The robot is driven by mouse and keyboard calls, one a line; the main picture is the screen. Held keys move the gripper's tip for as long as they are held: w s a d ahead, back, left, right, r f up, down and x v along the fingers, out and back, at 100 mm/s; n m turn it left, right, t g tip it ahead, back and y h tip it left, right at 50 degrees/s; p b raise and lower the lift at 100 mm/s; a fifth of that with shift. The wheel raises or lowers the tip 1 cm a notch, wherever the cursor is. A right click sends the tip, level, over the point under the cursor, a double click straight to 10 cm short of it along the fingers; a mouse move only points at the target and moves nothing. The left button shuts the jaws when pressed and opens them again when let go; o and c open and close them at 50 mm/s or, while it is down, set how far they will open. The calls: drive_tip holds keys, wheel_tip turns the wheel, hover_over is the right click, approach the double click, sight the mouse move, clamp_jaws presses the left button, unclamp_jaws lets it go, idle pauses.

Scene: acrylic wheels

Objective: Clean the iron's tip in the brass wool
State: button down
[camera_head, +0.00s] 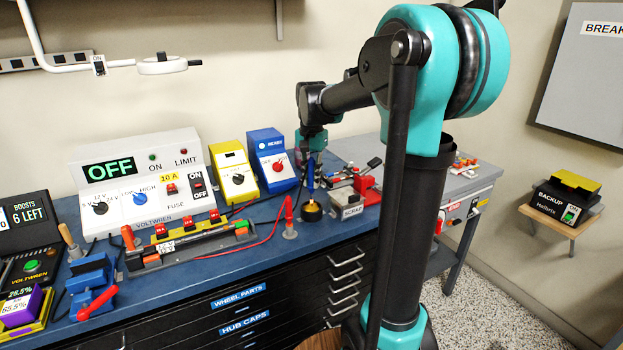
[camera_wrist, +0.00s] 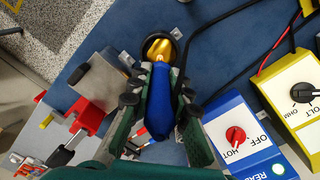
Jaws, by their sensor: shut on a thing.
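My gripper (camera_wrist: 160,88) is shut on the blue handle of the iron (camera_wrist: 159,105), with a finger on each side. In the head view my gripper (camera_head: 312,152) is over the blue bench and the iron (camera_head: 310,176) hangs roughly upright below it. The brass wool (camera_wrist: 157,46) shows gold in a round black cup at the iron's lower end. The cup (camera_head: 312,212) stands near the bench's front edge. The iron's tip cannot be made out, so I cannot tell how deep it sits in the wool. The blue station (camera_head: 270,160) with a red knob stands behind.
A yellow meter (camera_head: 233,172) stands left of the blue station. Dark cables cross the bench beside the iron.

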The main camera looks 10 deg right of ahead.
sight(311, 160)
drive_tip(key=shift+r, duration=3.5)
